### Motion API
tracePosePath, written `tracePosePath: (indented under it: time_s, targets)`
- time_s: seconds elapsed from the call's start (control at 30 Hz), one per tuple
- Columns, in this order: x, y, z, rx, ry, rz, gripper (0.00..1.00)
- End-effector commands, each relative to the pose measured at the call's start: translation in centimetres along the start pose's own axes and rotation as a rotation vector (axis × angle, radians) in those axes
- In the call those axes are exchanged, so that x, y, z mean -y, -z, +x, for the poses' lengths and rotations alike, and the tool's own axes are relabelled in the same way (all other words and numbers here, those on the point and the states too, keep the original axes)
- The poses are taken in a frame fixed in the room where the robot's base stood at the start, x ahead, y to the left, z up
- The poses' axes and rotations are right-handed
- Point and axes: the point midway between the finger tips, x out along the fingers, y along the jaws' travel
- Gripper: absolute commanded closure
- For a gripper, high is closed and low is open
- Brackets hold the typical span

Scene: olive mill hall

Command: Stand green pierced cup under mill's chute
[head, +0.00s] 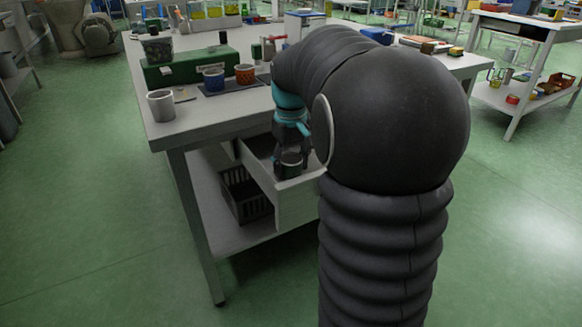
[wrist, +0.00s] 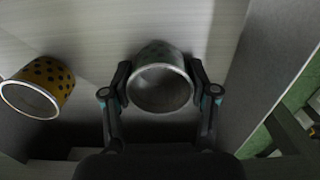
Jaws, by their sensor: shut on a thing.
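My gripper (head: 291,150) reaches down into the open drawer (head: 297,205) at the near side of the bench. It is shut on a greenish-grey cup (head: 291,165) with dark spots on its side. In the wrist view the same cup (wrist: 160,88) sits between the two fingers (wrist: 160,95), its round rim facing the camera. A yellow cup with dark spots (wrist: 52,78) lies apart to its left in the drawer. I cannot clearly make out the mill's chute; my arm covers part of the bench top.
On the bench (head: 225,112) stand a grey cup (head: 161,108), a blue cup (head: 213,79) and an orange cup (head: 245,74). A green case (head: 190,70) lies behind them. A dark crate (head: 245,196) sits on the shelf below. The drawer walls are close around my gripper.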

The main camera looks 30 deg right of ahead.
Motion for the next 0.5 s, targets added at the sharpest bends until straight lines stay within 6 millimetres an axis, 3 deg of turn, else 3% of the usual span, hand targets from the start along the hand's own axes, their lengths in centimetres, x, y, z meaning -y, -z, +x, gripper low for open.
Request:
tracePosePath:
  time_s: [0.27, 0.5]
  targets:
    - [0.0, 0.0, -0.1, 0.000, 0.000, 0.000, 0.63]
    - [0.0, 0.0, -1.9, 0.000, 0.000, 0.000, 0.63]
